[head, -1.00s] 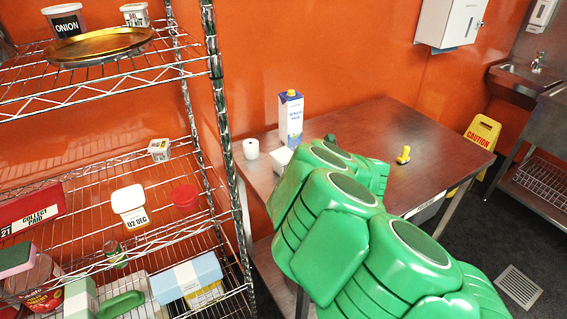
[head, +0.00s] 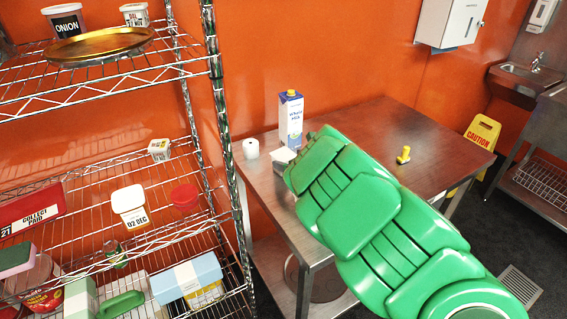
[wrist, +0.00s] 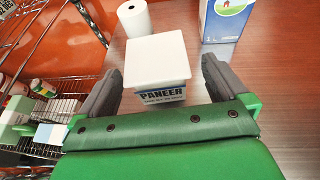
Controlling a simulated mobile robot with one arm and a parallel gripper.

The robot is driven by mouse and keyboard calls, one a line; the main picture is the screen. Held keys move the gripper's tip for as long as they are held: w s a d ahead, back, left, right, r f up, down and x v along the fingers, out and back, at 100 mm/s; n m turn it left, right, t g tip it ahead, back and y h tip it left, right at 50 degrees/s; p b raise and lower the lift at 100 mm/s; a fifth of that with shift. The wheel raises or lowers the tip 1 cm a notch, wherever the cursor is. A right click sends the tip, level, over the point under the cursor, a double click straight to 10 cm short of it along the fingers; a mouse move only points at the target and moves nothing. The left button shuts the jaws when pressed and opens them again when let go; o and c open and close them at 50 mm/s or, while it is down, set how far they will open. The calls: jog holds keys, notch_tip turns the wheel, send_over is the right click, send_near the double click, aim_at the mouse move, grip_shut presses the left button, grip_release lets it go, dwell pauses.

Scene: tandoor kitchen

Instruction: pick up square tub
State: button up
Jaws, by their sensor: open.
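The square tub (wrist: 157,66) is white with a plain lid and a dark label reading PANEER on its front. It stands on the table in the wrist view, ahead of my gripper (wrist: 158,82). My gripper is open, with one dark finger on each side of the tub's near part; whether they touch it I cannot tell. In the head view only a pale corner of the tub (head: 281,155) shows beside my green arm, which hides the rest and my fingers.
A white roll (head: 251,148) and a milk carton (head: 290,120) stand on the table (head: 380,125) close behind the tub. A yellow object (head: 404,155) lies farther right. A wire shelf with tubs (head: 130,207) is at left.

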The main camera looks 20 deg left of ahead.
aim_at(285, 157)
jog(key=shift+x, duration=0.9)
jog(key=shift+w+a+f, duration=0.2)
jog(key=shift+a+f, duration=0.05)
jog(key=shift+a, duration=0.45)
jog(key=shift+w+a+f, duration=0.25)
jog(key=shift+w+f, duration=0.05)
jog(key=shift+w, duration=0.05)
jog(key=shift+c, duration=0.2)
jog(key=c, duration=1.1)
jog(key=shift+r, duration=0.15)
